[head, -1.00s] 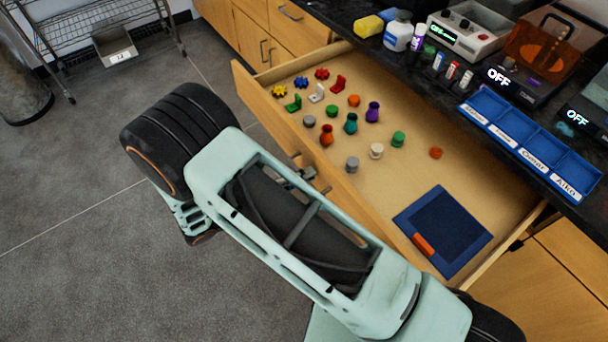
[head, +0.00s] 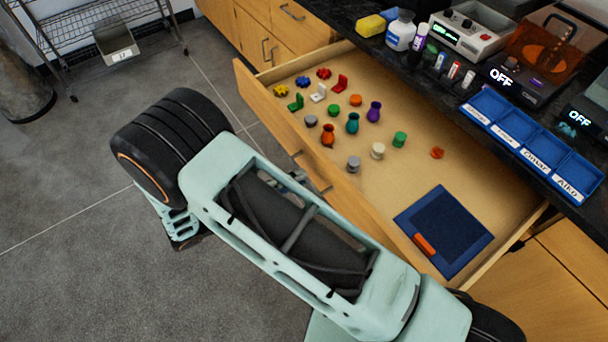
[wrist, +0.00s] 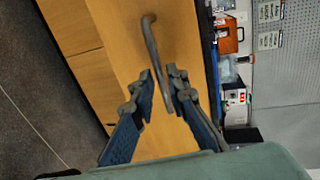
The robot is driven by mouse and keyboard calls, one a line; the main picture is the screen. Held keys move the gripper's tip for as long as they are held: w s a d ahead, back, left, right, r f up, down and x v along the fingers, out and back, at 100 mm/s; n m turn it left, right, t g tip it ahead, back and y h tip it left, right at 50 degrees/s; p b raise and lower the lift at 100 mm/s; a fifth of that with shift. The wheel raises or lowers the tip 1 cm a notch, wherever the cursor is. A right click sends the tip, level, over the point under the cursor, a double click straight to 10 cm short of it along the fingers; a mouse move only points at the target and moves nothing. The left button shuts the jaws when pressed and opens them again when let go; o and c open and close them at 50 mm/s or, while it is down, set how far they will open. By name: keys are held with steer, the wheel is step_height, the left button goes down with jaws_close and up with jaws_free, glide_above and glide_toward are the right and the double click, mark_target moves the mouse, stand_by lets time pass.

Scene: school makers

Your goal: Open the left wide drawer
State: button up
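The wide wooden drawer (head: 410,190) stands pulled well out from under the dark counter in the head view, its inside in plain sight. Its front panel (head: 268,108) faces left and also fills the middle of the wrist view (wrist: 120,50). A metal bar handle (wrist: 150,38) is on the front; it shows partly beside my arm in the head view. My gripper (wrist: 162,80) is open, its two fingers on either side of the handle's lower part, with gaps showing. In the head view my arm hides most of the gripper.
The drawer holds several small coloured parts and a blue tray (head: 458,222) with an orange piece. Blue labelled bins (head: 520,128), bottles and instruments stand on the counter. A wire rack (head: 85,40) is at the back left. Grey floor left of my arm is clear.

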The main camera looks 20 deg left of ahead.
steer(key=v, duration=0.9)
steer(key=shift+a, duration=0.1)
